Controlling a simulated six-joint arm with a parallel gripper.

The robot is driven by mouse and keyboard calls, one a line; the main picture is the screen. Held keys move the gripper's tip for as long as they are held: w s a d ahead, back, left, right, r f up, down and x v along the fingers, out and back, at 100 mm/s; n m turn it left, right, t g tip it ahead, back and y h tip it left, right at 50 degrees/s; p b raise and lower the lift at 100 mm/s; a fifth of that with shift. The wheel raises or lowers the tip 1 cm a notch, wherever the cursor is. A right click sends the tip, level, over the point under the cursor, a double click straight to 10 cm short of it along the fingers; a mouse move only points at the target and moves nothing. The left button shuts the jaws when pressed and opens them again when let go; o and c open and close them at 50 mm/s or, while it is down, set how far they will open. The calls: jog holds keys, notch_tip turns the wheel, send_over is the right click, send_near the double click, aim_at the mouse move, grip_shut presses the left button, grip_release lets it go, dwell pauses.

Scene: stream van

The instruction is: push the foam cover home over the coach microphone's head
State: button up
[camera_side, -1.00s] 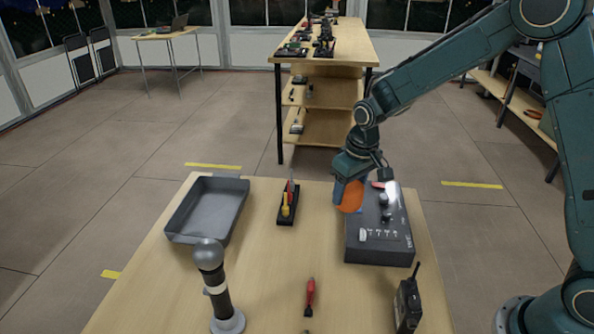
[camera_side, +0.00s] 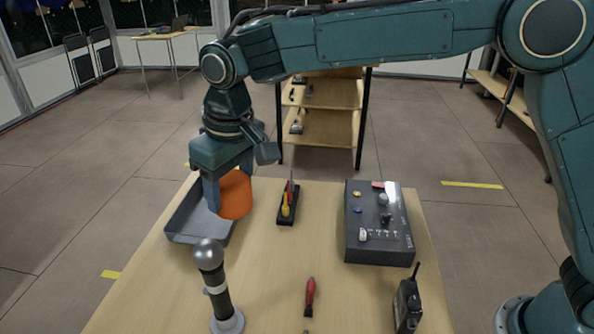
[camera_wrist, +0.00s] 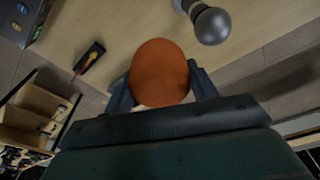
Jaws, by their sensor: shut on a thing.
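The orange foam cover (camera_side: 236,195) is held between the fingers of my gripper (camera_side: 225,192), above the table near the grey tray. The wrist view shows the cover (camera_wrist: 160,73) between both fingers, its rounded end towards the camera; its opening is hidden. The coach microphone stands upright at the table's front left, with a bare grey ball head (camera_side: 208,253) and a dark body with a light band. In the wrist view the head (camera_wrist: 211,26) is to the upper right of the cover. In the side view the cover is above and slightly right of the head, apart from it.
A grey tray (camera_side: 181,238) lies behind the microphone, partly hidden by my gripper. A tool holder (camera_side: 287,212), a control box (camera_side: 378,247), a red-handled tool (camera_side: 310,291) and a radio (camera_side: 407,303) are on the table. The table's middle is clear.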

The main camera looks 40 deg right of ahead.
notch_tip(320, 180, up, 4)
send_over(206, 244)
jog(key=shift+n, duration=0.4)
jog(key=shift+f, duration=0.15)
jog(key=shift+f, duration=2.3)
jog(key=shift+f, duration=2.45)
jog(key=o, duration=1)
jog(key=shift+r, duration=0.1)
jog(key=r, duration=0.4)
jog(key=s+r, duration=0.1)
jog(key=r, duration=0.4)
jog(key=s+r, duration=0.1)
jog(key=r, duration=0.3)
jog(key=shift+d+r, duration=0.25)
jog(key=shift+d, duration=0.15)
